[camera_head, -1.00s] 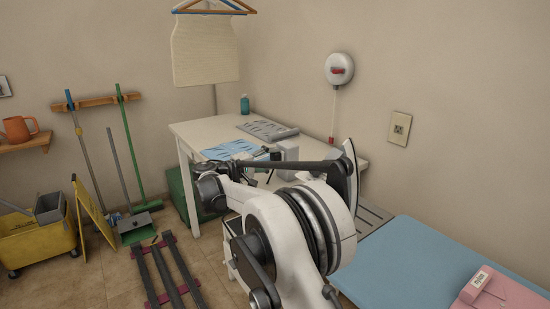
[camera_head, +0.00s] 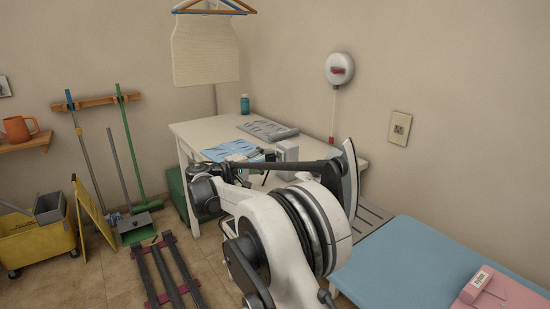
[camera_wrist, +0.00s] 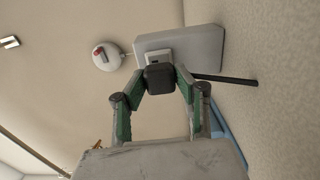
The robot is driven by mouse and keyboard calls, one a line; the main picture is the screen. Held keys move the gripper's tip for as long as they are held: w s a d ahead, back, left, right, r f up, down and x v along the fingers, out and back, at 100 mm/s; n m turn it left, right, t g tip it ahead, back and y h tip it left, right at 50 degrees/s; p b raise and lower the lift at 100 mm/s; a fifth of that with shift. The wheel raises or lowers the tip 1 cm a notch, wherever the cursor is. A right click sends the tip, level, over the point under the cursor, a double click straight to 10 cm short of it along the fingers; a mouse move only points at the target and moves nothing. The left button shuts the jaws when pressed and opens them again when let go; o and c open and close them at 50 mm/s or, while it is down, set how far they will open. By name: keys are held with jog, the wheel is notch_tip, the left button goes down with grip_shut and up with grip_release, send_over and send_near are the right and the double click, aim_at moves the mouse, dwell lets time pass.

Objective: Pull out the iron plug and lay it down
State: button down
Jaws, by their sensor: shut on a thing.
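In the wrist view a dark, block-shaped plug (camera_wrist: 159,78) sits between the fingertips of my gripper (camera_wrist: 158,84), whose green fingers are shut on it. Behind the plug is a pale socket face (camera_wrist: 157,56) on a light grey box (camera_wrist: 193,47). The plug overlaps the lower part of that face in the picture; I cannot tell whether its pins are in the socket. The box also shows on the white table in the head view (camera_head: 288,150). There my gripper (camera_head: 269,157) is beside the box, small and partly hidden by my arm.
The white table (camera_head: 190,131) carries a light blue cloth (camera_head: 232,149), a grey patterned sheet (camera_head: 267,130) and a teal bottle (camera_head: 245,106). A blue board (camera_head: 405,258) with pink items (camera_head: 500,292) lies at right. A round wall unit (camera_head: 339,69) hangs above.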

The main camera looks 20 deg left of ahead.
aim_at(267, 159)
jog(key=shift+v, duration=2)
jog(key=shift+r, duration=0.1)
